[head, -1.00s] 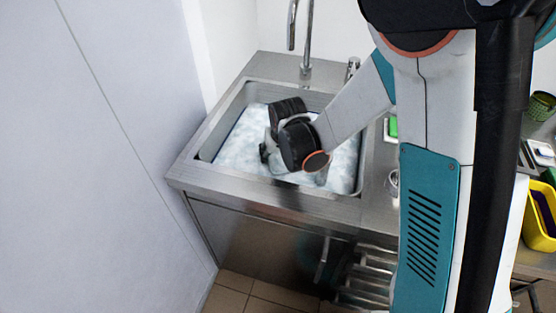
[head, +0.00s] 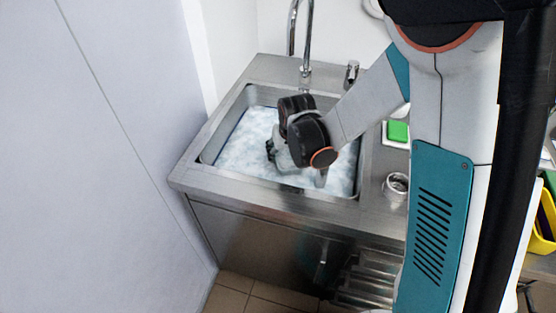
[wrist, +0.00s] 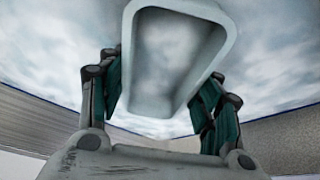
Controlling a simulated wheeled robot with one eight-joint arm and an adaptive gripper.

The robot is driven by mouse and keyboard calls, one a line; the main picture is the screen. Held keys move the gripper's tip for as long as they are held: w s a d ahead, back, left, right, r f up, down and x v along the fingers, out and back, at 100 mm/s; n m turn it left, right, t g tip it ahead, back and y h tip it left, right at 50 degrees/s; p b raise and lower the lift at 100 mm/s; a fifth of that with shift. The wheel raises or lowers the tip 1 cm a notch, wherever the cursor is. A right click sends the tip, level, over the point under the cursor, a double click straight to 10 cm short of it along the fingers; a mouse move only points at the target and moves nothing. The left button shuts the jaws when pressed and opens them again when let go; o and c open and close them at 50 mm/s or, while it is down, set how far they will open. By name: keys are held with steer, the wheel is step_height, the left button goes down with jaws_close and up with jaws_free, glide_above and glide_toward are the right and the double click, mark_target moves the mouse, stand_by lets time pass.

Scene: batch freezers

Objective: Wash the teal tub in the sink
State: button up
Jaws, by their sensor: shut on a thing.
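The sink (head: 206,150) is a steel basin full of white suds. My gripper (head: 270,150) is down at the suds, near the middle of the basin. In the wrist view my gripper (wrist: 160,95) has its two teal-padded fingers on either side of a tub (wrist: 133,60), shut on it. The tub shows a pale grey-teal rim and a whitish inside, surrounded by foam.
A curved faucet (head: 310,45) and a soap pump (head: 351,73) stand behind the basin. A green sponge (head: 398,131) and a metal cup (head: 396,187) are on the counter at the right. A pale wall panel (head: 90,150) is close on the left.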

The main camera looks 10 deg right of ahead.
mark_target(284, 162)
step_height(284, 162, up, 15)
steer(key=p, duration=1)
steer(key=shift+r, duration=0.2)
stand_by(0.4)
stand_by(1.0)
step_height(284, 162, up, 3)
steer(key=shift+p, duration=1.2)
steer(key=shift+d, duration=0.1)
